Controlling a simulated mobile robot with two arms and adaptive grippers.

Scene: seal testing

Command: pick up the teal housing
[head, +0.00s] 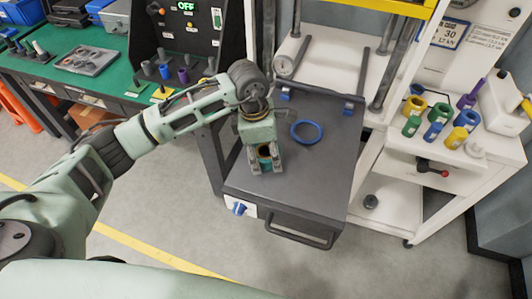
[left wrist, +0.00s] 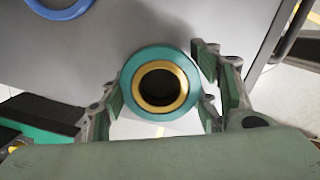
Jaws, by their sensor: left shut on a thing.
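The teal housing (left wrist: 134,70) is a round ring-shaped part with a gold inner ring (left wrist: 179,77) and a dark bore. In the left wrist view it sits between the fingers of my left gripper (left wrist: 160,95). In the head view my left gripper (head: 264,160) points down over the grey cart top, shut on the teal housing (head: 265,153). Most of the housing is hidden by the fingers there. I cannot tell whether it touches the surface. My right gripper is in neither view.
A blue ring (head: 318,132) lies on the grey cart top (head: 310,180), right of the gripper; it also shows in the wrist view (left wrist: 62,12). A press frame stands behind. Several coloured cylinders sit on a white shelf at right. A green bench (head: 110,40) is at left.

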